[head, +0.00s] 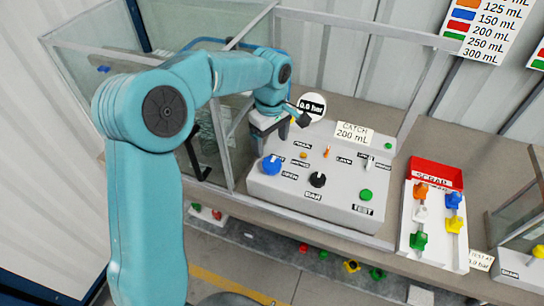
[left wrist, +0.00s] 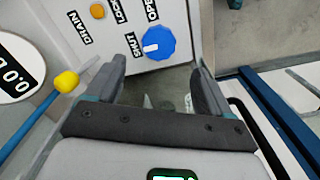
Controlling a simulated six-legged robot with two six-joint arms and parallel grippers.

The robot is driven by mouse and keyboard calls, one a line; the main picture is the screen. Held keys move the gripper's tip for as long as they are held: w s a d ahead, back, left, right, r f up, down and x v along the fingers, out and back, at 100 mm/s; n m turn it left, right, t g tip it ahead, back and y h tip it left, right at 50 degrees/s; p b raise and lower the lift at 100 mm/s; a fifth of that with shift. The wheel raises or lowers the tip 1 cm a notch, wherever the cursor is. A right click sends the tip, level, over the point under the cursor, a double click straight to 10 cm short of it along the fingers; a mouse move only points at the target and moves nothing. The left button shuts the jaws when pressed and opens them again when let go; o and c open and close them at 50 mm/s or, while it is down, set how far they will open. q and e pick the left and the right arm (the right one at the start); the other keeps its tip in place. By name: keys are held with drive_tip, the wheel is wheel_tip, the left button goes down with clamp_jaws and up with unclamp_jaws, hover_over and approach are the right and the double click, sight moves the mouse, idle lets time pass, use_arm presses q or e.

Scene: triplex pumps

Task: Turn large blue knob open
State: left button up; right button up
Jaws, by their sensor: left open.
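The large blue knob (head: 271,164) sits at the left end of the grey control panel (head: 330,205). In the left wrist view, the knob (left wrist: 160,45) has a white mark pointing left, towards the SHUT label (left wrist: 136,41); the OPEN label (left wrist: 152,10) is above it. My left gripper (head: 282,126) is above and behind the knob, near the panel's back left corner. In the left wrist view, its two dark fingers (left wrist: 157,85) are apart with nothing between them, and the knob lies beyond their tips. My right gripper is not in view.
A black knob (head: 317,180) and a green button (head: 365,194) are on the panel. A round gauge (head: 312,106) and a yellow-tipped blue rod (left wrist: 66,82) are close to my left gripper. A glass enclosure (head: 110,100) stands left.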

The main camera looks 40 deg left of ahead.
sight(272, 161)
use_arm(q)
drive_tip(key=f, duration=0.4)
drive_tip(key=shift+w+f+p, duration=0.3)
drive_tip(key=shift+w+p, duration=0.05)
drive_tip(key=shift+w, duration=0.05)
drive_tip(key=shift+s+d+f, duration=0.15)
drive_tip(key=shift+s+f, duration=0.5)
drive_tip(key=shift+f, duration=0.7)
drive_tip(key=shift+w+a+f+p, duration=0.2)
drive_tip(key=shift+w+f+p, duration=0.1)
drive_tip(key=shift+w+f, duration=0.35)
drive_tip(key=shift+s+d+r, duration=0.1)
drive_tip(key=shift+s+d, duration=0.05)
drive_tip(key=shift+s, duration=0.15)
drive_tip(key=shift+s+r, duration=0.15)
drive_tip(key=shift+s, duration=0.1)
drive_tip(key=c, duration=0.8)
drive_tip(key=shift+w, duration=0.25)
drive_tip(key=shift+c, duration=1.2)
